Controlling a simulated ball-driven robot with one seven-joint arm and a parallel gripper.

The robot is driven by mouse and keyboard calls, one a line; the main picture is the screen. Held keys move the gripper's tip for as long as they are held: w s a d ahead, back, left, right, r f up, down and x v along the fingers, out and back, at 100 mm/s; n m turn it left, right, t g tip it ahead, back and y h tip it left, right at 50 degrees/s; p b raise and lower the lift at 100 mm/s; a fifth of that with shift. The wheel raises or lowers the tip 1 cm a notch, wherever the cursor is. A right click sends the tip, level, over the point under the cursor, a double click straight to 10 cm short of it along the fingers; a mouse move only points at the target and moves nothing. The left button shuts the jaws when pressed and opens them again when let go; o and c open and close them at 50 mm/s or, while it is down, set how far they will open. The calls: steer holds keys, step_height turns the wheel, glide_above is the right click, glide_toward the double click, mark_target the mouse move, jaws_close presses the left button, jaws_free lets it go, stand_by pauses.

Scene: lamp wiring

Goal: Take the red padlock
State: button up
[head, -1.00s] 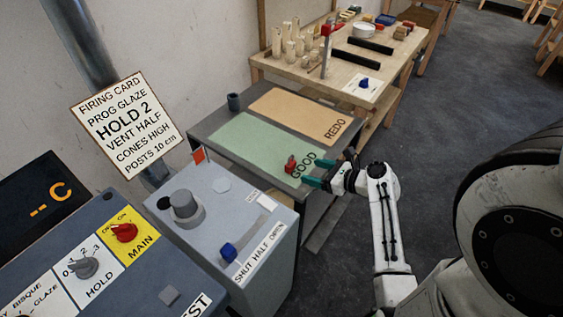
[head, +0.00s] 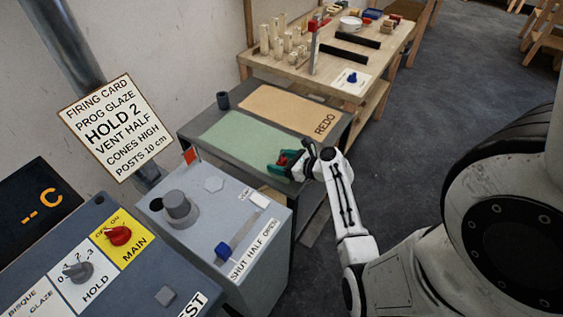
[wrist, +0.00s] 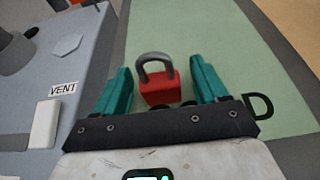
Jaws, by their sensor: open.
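The red padlock (wrist: 159,88) has a grey shackle and stands on the green GOOD mat (head: 235,140). In the wrist view it sits between the two teal fingers of my gripper (wrist: 160,90), with a visible gap on each side. In the head view my gripper (head: 284,162) is low over the mat's near right corner, and only a bit of the red padlock (head: 282,160) shows between the fingers. My gripper is open. The padlock's lower front edge is close to the gripper's dark palm bar, which covers part of the mat's lettering.
The grey vent box (head: 208,210), with a knob and blue slider, stands close at the left. A wooden bench (head: 300,60) with several items stands behind. The floor at right is clear.

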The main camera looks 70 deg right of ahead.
steer(key=shift+c, duration=0.3)
steer(key=c, duration=1)
steer(key=shift+r, duration=0.1)
